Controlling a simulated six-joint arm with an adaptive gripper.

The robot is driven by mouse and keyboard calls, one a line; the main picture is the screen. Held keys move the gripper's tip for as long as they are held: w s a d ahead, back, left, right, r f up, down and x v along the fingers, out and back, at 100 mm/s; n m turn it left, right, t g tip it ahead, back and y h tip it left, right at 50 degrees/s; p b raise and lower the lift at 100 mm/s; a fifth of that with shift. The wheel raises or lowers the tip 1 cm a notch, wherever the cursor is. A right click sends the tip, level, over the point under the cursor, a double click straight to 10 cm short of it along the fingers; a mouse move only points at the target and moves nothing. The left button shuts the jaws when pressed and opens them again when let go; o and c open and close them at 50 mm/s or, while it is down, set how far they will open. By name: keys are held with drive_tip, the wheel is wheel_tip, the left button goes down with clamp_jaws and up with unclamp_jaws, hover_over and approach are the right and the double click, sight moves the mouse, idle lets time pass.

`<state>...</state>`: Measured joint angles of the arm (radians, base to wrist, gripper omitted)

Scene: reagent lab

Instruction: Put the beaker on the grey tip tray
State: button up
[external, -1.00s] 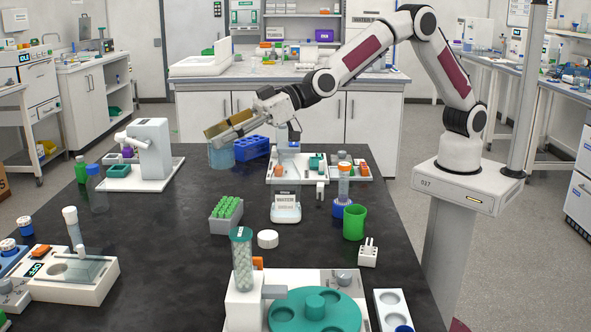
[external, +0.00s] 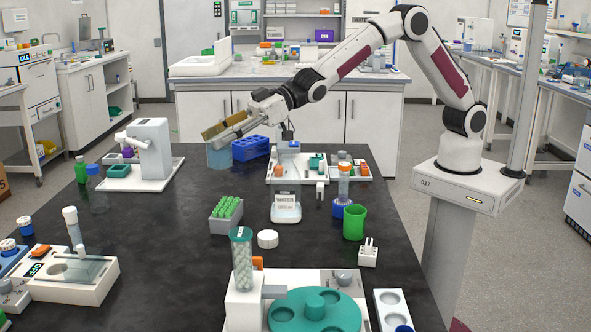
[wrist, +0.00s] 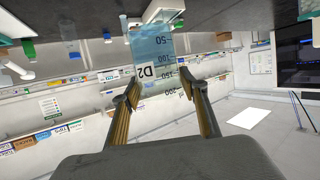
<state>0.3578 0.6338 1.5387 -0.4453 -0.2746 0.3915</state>
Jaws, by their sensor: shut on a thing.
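The beaker is a clear blue vessel marked D2 with a printed scale; it is at the far end of the black bench in the external view (external: 220,157) and ahead of the fingers in the wrist view (wrist: 152,52). My gripper (external: 213,134) is shut on its upper part; the fingers flank it in the wrist view (wrist: 163,97). I cannot tell whether its base touches the bench. A grey block-like rack with green tops (external: 226,216) stands mid-bench, nearer the camera. I cannot tell for sure which item is the grey tip tray.
A blue rack (external: 251,148) is close to the right of the beaker. A white stand (external: 150,155) is to its left. White trays (external: 290,178) with small items lie right of the blue rack. The bench middle-left is clear.

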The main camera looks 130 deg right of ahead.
drive_tip(key=s+d+f+n+y, duration=0.1)
drive_tip(key=s+d+f, duration=0.4)
drive_tip(key=s+d, duration=0.2)
drive_tip(key=shift+s+d+f, duration=0.15)
drive_tip(key=shift+d+f, duration=0.05)
drive_tip(key=shift+d, duration=0.7)
hover_over(228, 204)
wheel_tip(228, 204, down, 6)
drive_tip(key=shift+f, duration=0.15)
idle(0.3)
drive_tip(key=shift+f, duration=1.85)
drive_tip(key=shift+f, duration=0.15)
drive_tip(key=o, duration=1.2)
drive_tip(key=shift+o, duration=0.2)
